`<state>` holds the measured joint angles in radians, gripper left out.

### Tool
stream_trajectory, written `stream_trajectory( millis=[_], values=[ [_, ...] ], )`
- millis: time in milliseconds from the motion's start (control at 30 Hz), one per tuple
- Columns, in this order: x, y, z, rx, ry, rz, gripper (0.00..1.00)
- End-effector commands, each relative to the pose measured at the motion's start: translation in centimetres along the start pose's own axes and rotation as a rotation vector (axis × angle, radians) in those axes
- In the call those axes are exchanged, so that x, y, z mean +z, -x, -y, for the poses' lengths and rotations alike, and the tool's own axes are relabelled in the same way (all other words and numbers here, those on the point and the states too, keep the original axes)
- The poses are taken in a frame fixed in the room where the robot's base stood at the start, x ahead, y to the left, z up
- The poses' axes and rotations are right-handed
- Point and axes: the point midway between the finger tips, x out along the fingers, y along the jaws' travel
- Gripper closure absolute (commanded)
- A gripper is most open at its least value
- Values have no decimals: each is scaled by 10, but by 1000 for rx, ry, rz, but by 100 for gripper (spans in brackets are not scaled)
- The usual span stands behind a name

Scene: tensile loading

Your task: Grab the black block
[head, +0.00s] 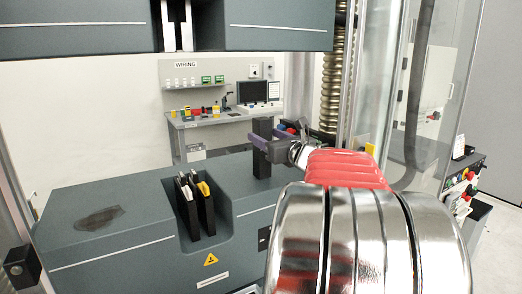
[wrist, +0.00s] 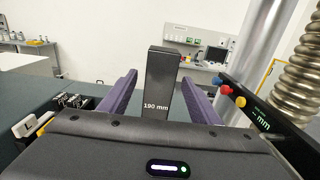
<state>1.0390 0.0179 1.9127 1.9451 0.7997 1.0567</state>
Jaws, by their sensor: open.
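The black block (wrist: 161,88) is a tall dark bar standing upright, with "190 mm" printed on its face in the wrist view. In the head view the block (head: 262,168) stands on the grey machine base behind the recess. My gripper (wrist: 160,79) is open, with one purple finger on each side of the block and a visible gap on both sides in the wrist view. In the head view my gripper (head: 264,141) reaches in from the right at the block's upper part. The block's lower end is hidden behind my gripper body in the wrist view.
The grey machine base (head: 130,215) has a recess holding dark upright pieces (head: 195,205) left of the block. The dark crosshead (head: 80,38) hangs above. A ribbed column (head: 332,85) and a clear panel stand at right. A workbench (head: 220,118) is at the back.

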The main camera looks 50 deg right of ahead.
Motion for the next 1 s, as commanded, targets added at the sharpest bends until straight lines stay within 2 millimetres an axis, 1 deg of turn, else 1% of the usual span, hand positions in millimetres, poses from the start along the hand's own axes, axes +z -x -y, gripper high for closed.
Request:
stream_trajectory(
  millis=[33,100,200,267,800,1000],
  values=[
    [-2,-8,-2,3,-1,-1,43],
    [-1,-17,-1,2,-1,0,43],
    [-1,-27,-1,2,-2,0,43],
    [-1,-30,-1,2,-1,0,43],
    [-1,-30,-2,2,-1,0,43],
    [-1,-31,-2,2,-1,0,56]
  ],
)
